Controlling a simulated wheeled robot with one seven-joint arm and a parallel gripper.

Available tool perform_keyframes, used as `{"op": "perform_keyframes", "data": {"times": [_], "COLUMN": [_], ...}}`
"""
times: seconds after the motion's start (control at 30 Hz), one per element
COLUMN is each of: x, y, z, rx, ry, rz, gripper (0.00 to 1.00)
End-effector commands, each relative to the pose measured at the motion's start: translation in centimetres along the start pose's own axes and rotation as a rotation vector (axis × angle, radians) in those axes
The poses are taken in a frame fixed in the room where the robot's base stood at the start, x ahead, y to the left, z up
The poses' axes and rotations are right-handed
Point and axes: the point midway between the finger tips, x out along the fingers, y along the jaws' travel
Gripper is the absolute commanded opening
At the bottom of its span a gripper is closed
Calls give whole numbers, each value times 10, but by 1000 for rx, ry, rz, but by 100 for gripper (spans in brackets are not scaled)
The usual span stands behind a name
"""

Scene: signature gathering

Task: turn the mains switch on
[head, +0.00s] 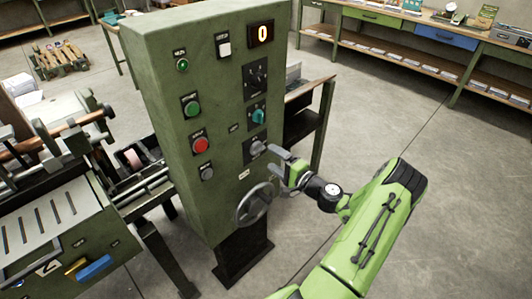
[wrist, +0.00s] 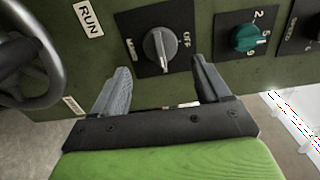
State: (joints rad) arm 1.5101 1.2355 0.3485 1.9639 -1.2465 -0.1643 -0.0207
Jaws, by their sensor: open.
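The mains switch appears to be the grey rotary knob (wrist: 160,46) on a black plate, with OFF lettered to its right in the wrist view. A small label left of the knob is hard to read. The knob's ridge runs roughly up and down in that view. In the head view the knob (head: 257,147) is low on the green cabinet (head: 222,185), above the handwheel. My gripper (wrist: 161,80) is open and empty. Its fingers are spread to either side of the knob and just short of it in the wrist view. My gripper (head: 277,168) also shows in the head view.
A teal selector (head: 258,117) sits above the knob and a handwheel (head: 254,204) below. Green (head: 193,109) and red (head: 200,145) buttons are to the left. The display (head: 261,33) reads 0. A bench (head: 306,95) stands behind; the floor to the right is clear.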

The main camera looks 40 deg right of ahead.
Motion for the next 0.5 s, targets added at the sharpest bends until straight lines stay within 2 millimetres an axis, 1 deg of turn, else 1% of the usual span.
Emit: {"op": "perform_keyframes", "data": {"times": [0.03, 0.1, 0.2, 0.3, 0.4, 0.5], "x": [-16, -36, -64, -86, -101, -107], "y": [-1, -2, -2, -1, -1, -1], "z": [-1, -1, -1, -1, 0, 0], "rx": [4, 4, 4, 3, 0, 0], "ry": [5, 7, 7, 5, 2, 1], "rz": [1, 0, -1, -1, -2, -2], "gripper": [76, 76, 76, 76, 76, 76]}}
